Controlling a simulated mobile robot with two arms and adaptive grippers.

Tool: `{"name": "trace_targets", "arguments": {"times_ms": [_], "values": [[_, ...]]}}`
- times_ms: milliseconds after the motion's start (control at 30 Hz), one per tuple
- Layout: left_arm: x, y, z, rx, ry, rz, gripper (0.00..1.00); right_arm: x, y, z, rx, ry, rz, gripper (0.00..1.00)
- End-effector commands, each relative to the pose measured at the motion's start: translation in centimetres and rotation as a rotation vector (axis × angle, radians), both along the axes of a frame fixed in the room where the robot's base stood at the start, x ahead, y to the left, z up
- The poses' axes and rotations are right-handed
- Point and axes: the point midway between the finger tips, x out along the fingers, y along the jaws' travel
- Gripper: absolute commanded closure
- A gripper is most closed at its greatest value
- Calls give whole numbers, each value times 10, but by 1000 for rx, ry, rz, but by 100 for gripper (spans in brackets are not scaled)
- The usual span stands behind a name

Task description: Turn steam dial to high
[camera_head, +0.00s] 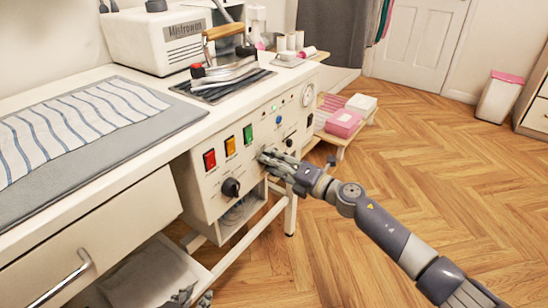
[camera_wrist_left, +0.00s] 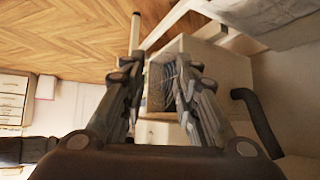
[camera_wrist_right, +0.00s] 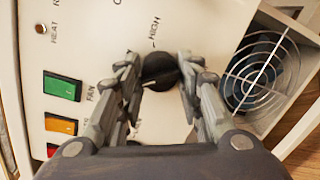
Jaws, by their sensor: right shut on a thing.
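The steam dial (camera_wrist_right: 160,72) is a round black knob on the cream control panel, with the word HIGH printed beside it in the right wrist view. My right gripper (camera_head: 268,160) reaches the panel from the right and hides this dial in the head view. Its two fingers (camera_wrist_right: 157,74) are shut on the dial, one on each side. Which way the dial points is not clear. My left gripper (camera_head: 192,298) is low at the bottom edge of the head view. In the left wrist view (camera_wrist_left: 163,70) its fingers are apart, with nothing between them.
Red (camera_head: 209,160), orange (camera_head: 230,146) and green (camera_head: 248,134) switches and another black knob (camera_head: 231,187) are on the panel. A round fan grille (camera_wrist_right: 262,70) is nearby. An iron (camera_head: 225,70) stands above. The wooden floor (camera_head: 450,180) at right is clear.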

Motion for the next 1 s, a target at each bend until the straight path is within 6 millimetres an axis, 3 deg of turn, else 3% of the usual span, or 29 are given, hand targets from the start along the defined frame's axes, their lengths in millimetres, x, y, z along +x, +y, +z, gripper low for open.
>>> {"name": "trace_targets", "arguments": {"times_ms": [200, 367, 700, 1000], "values": [[-60, 21, -31, 66, 307, 24, 72, 0, 0, 4, 52, 72, 0, 90], [-111, 36, -43, 111, 530, 42, 72, 0, 0, 4, 91, 127, -1, 90], [-111, 35, -24, 111, 530, 42, 72, 1, 0, 5, 184, 251, -2, 90], [-96, 32, -96, 115, 571, 34, 72, 1, 0, 6, 281, 386, -2, 90]]}}
